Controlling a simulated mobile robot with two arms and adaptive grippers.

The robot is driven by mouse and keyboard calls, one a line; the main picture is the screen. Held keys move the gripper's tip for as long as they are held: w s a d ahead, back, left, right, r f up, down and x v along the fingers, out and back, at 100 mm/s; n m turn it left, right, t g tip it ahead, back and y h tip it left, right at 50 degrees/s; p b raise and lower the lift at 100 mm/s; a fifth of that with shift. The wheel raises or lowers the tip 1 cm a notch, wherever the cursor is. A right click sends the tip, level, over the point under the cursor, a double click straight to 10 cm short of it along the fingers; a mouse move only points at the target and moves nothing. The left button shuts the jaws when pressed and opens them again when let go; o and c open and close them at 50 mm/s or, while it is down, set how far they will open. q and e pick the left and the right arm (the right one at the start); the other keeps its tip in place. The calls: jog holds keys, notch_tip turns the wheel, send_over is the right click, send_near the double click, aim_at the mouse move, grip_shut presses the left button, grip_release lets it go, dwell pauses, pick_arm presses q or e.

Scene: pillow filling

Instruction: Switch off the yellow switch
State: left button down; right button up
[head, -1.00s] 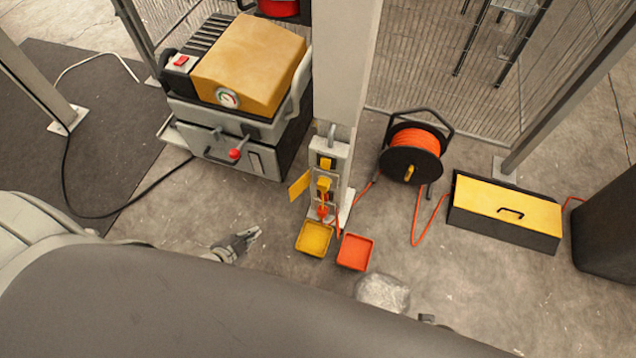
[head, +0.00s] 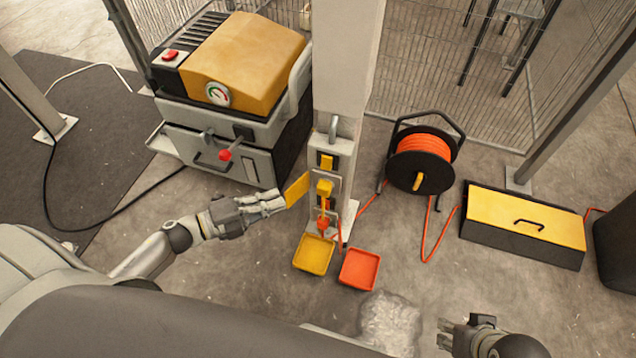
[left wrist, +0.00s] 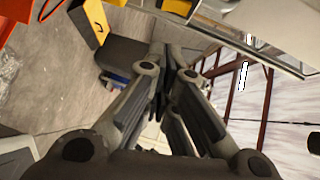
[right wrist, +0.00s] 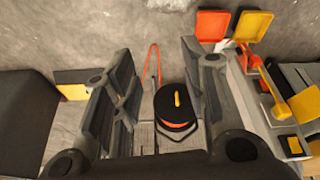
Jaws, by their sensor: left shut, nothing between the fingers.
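The yellow switch (head: 327,162) is a small yellow block on the upper part of a grey box on the post. A yellow plug (head: 324,187) and a red-orange plug (head: 323,223) sit below it. A yellow flap (head: 298,190) sticks out from the box's left side. My left gripper (head: 284,202) is shut and empty, its tips close to the flap; touching or apart I cannot tell. Its shut fingers fill the middle of the left wrist view (left wrist: 160,55). My right gripper (head: 443,333) is open and empty at the bottom right, away from the box.
A yellow tray (head: 313,254) and an orange tray (head: 359,269) lie below the box. A cable reel (head: 420,160) and a yellow-lidded toolbox (head: 524,222) stand to the right. A machine with a gauge (head: 240,62) stands left of the post (head: 345,60).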

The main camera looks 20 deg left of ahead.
aim_at(326, 163)
pick_arm(q)
jog(key=shift+s+d+r+m, duration=0.15)
jog(key=shift+d+r+m, duration=0.1)
jog(key=shift+m, duration=0.15)
pick_arm(e)
jog(key=shift+s+r, duration=0.2)
jog(key=shift+r, duration=0.15)
pick_arm(q)
jog(key=w+a+b+x, duration=0.1)
jog(key=b+x, duration=0.1)
jog(key=x, duration=1.1)
jog(key=shift+w+a+b, duration=0.3)
jog(key=shift+a, duration=0.05)
pick_arm(e)
jog(key=w+a+r+t+y, duration=0.1)
jog(key=w+a+r+t, duration=0.2)
jog(key=w, duration=0.7)
jog(key=shift+w+r+t, duration=0.15)
jog(key=shift+r+t, duration=0.2)
jog(key=shift+t, duration=1.05)
pick_arm(q)
jog(key=shift+f, duration=0.1)
pick_arm(e)
jog(key=shift+a, duration=0.1)
